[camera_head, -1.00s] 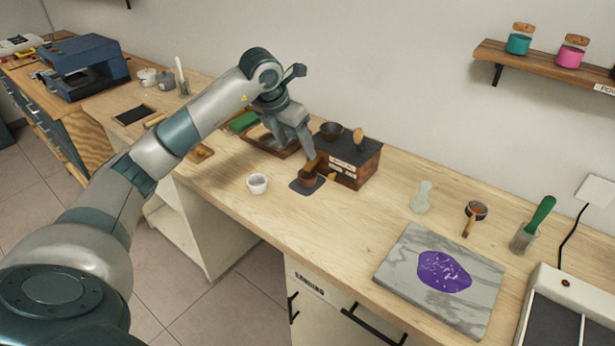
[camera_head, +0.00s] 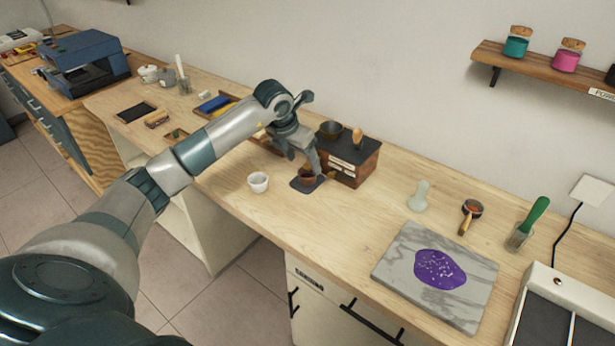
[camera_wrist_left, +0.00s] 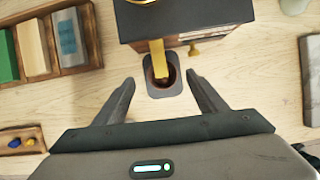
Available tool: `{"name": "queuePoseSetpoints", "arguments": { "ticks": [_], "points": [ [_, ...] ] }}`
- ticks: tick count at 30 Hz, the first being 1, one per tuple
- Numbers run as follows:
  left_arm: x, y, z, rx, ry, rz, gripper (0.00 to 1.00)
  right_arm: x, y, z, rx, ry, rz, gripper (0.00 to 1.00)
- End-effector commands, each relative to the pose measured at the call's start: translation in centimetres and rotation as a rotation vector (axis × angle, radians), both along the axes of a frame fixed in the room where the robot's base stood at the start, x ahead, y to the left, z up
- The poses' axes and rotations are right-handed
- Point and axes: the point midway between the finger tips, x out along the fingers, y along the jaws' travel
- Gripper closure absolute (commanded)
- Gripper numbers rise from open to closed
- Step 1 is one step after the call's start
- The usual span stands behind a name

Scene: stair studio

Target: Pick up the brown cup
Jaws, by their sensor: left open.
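The brown cup (camera_head: 307,176) stands on a small dark mat (camera_head: 296,186) at the front left of a wooden box with a black top. It also shows in the left wrist view (camera_wrist_left: 157,83), partly covered by a brass-coloured spout (camera_wrist_left: 158,57) that reaches over it from the box. My left gripper (camera_head: 304,165) is open and empty at the cup, pointing down. In the left wrist view, its fingertips (camera_wrist_left: 160,77) appear on either side of the cup, with gaps. Whether they are at the cup's height I cannot tell. My right gripper is out of view.
The wooden box (camera_head: 348,163) stands close beside the cup on the right. A white cup (camera_head: 258,182) stands to the left. A compartment tray (camera_wrist_left: 90,35) lies behind my left arm.

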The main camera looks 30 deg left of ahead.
Motion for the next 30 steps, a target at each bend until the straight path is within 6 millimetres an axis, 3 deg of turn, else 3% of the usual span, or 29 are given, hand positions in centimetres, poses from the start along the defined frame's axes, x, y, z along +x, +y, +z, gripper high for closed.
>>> {"name": "queuePoseSetpoints", "arguments": {
  "ticks": [5,12,26,27,30],
  "points": [
    [0.2,-0.5,-1.7,-0.001,0.003,0.001,0.35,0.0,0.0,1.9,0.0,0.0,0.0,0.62],
    [1.0,-0.5,-3.9,-0.001,0.001,0.001,0.35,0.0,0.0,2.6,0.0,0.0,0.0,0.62],
    [1.1,-0.5,-4.1,0.0,0.0,0.0,0.35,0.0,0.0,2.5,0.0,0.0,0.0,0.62],
    [1.1,-0.5,-4.1,0.0,0.0,0.001,0.37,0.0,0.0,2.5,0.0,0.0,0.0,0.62],
    [1.1,-0.5,-4.1,0.0,0.0,0.001,0.61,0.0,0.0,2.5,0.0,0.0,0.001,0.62]
  ]
}}
